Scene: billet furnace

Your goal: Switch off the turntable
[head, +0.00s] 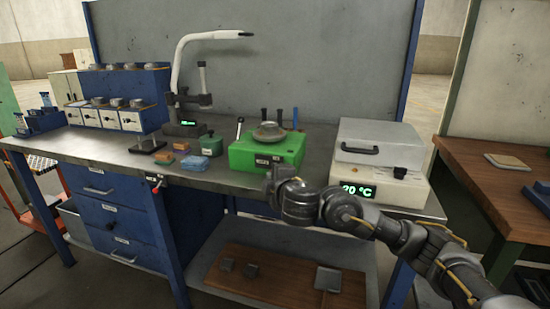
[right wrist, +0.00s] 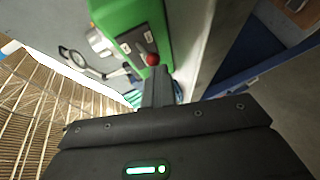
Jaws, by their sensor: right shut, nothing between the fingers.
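The turntable is a green box (head: 248,154) with a grey round disc (head: 269,131) on top, standing on the grey workbench. In the right wrist view its green body (right wrist: 123,14) carries a small switch with a red knob (right wrist: 152,59) on a metal plate. My right gripper (head: 271,170) is in front of the turntable's front face. In the right wrist view its shut, empty fingers (right wrist: 158,78) point at the red knob, very close to it; I cannot tell whether they touch. The gripper hides part of the front face in the head view. My left gripper is not in view.
A white device (head: 385,180) reading 20 °C, with a grey lidded box (head: 378,142) on top, stands close on the right. A stand with a curved white arm (head: 181,60) is behind.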

